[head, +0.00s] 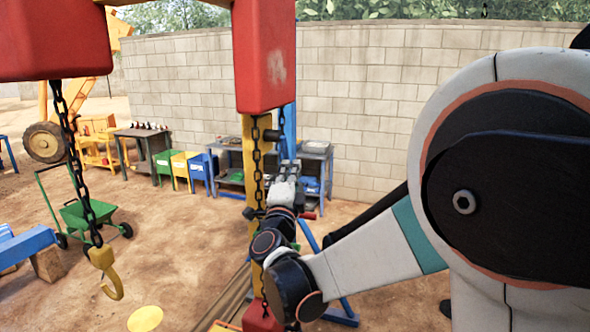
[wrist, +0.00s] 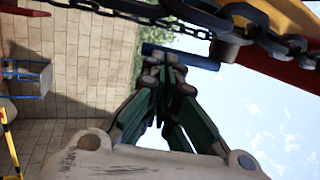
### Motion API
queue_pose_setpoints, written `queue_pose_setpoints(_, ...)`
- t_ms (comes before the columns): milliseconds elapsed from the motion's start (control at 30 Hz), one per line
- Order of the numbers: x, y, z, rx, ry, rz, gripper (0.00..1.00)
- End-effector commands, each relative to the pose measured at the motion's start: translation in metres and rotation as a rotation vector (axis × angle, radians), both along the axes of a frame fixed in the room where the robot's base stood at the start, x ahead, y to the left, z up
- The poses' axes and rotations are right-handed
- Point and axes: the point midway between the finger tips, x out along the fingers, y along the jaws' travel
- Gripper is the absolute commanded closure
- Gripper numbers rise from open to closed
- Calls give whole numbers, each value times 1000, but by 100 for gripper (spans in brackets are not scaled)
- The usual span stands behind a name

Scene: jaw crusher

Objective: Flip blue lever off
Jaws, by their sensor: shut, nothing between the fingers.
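A blue bar, likely the blue lever (head: 288,131), stands upright beside the yellow post in the head view. In the wrist view the blue lever (wrist: 204,61) shows just beyond my fingertips, partly hidden by them. My gripper (wrist: 166,62) has its green-sided fingers drawn together at the tips, with nothing held between them. In the head view my gripper (head: 285,178) is close below the blue bar, beside the yellow post. I cannot tell whether the fingertips touch the lever.
A red block (head: 264,55) is above. Another chain with a yellow hook (head: 106,273) hangs at left. A green wheelbarrow (head: 86,214) and workbench (head: 315,168) stand farther back. Sandy ground between is open.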

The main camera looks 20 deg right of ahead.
Motion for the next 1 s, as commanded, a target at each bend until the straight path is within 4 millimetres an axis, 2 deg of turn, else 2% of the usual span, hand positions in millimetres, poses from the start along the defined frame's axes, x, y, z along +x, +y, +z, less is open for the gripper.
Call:
queue_pose_setpoints(467, 0, 2, 2, 0, 0, -1, 100)
queue_pose_setpoints(833, 22, -15, 1, 1, 1, -2, 100)
queue_pose_setpoints(1000, 23, -15, 4, 0, 0, 0, 100)
